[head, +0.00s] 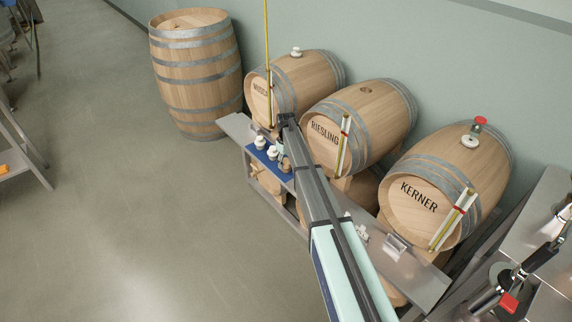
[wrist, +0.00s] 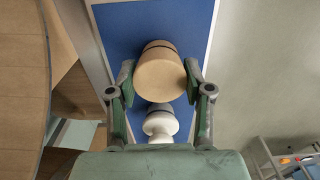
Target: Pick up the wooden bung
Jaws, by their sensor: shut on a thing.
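The wooden bung (wrist: 160,72), pale with a dark band, is between the two fingers of my gripper (wrist: 159,78) in the wrist view. My gripper is shut on it, one finger on each side. The bung is over the blue mat (wrist: 120,38); I cannot tell whether it still touches the mat. In the head view my arm reaches over the shelf, and the bung (head: 286,165) shows small at the blue mat, beside white bungs (head: 272,153). A white bung (wrist: 160,122) stands close to it in the wrist view.
The Riesling barrel (head: 345,125) has a bare hole on top. The Muscat-side barrel (head: 310,75) and the Kerner barrel (head: 425,185) have white bungs on top. Upright gauge tubes (head: 343,140) stand at the barrel fronts.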

